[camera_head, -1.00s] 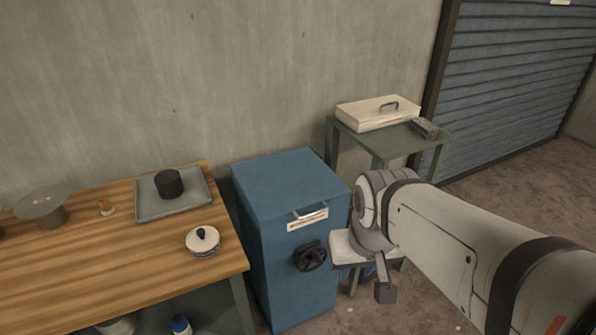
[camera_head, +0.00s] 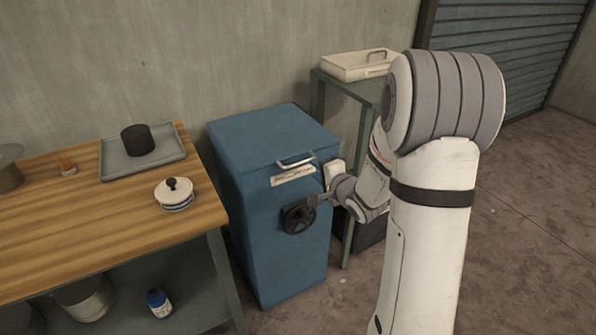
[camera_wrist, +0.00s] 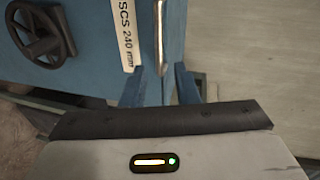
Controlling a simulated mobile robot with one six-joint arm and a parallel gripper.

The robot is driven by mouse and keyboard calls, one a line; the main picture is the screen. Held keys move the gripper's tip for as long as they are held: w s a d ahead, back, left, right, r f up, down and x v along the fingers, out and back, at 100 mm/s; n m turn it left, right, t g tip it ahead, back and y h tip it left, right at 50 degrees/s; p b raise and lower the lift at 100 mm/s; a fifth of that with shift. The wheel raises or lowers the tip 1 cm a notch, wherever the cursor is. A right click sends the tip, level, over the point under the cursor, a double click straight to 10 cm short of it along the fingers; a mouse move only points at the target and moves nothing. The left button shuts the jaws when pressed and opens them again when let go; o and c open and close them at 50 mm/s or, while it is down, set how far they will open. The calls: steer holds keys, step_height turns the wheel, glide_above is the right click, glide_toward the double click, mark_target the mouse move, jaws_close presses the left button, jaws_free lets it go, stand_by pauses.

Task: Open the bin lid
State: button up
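The blue bin (camera_head: 262,215) stands on the floor, its lid (camera_head: 272,135) down. A silver handle (camera_head: 296,161) sits on its upper front edge, above a pale label (camera_head: 293,176) and a black handwheel (camera_head: 298,217). My gripper (camera_wrist: 164,82) is at the bin's front right, near the handle's right end. In the wrist view its two fingers are apart, with nothing held between them. The handle (camera_wrist: 158,30) lies beyond the fingertips, roughly in line with the gap. The label (camera_wrist: 127,40) and handwheel (camera_wrist: 40,35) lie left. I cannot tell whether a finger touches the bin.
A wooden workbench (camera_head: 90,225) stands left of the bin, bearing a grey tray (camera_head: 115,165) with a black cylinder (camera_head: 138,139) and a white lidded pot (camera_head: 174,194). A green stand (camera_head: 345,90) with a white box (camera_head: 345,66) is behind my arm at right.

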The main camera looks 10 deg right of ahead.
mark_target(302, 162)
steer(key=shift+y, duration=0.3)
steer(key=b+x, duration=0.1)
steer(key=x, duration=0.7)
steer(key=shift+a+f, duration=0.2)
jaws_close()
